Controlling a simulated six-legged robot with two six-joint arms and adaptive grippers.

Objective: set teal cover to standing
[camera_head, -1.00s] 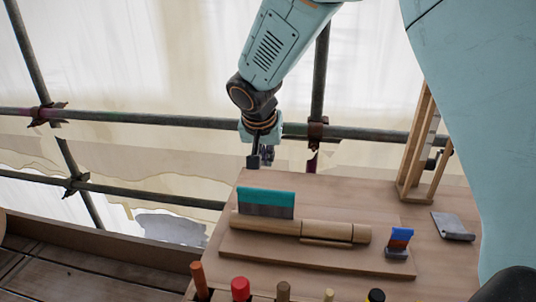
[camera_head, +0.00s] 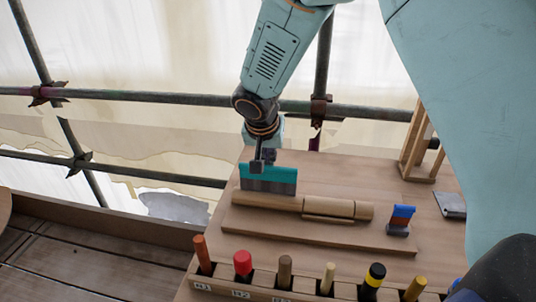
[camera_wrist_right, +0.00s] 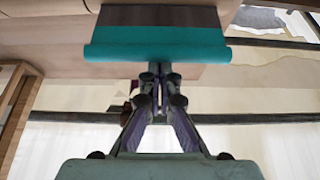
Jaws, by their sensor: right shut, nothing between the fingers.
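The teal cover (camera_head: 268,172) is a teal strip along the top of a grey-brown plate. It stands upright behind a pale wooden cylinder on the bench board. In the right wrist view the teal cover (camera_wrist_right: 156,45) lies just beyond my fingertips. My right gripper (camera_head: 262,166) is at the cover's top edge, and in the wrist view my right gripper (camera_wrist_right: 160,72) is shut with nothing between its fingers. Its tips are at or very near the teal edge; I cannot tell whether they touch. My left gripper is not in view.
A small blue and red block piece (camera_head: 401,218) stands at right. A rack (camera_head: 240,289) of several coloured handles lines the front. A wooden frame (camera_head: 418,150) and a grey plate (camera_head: 451,205) are at the far right.

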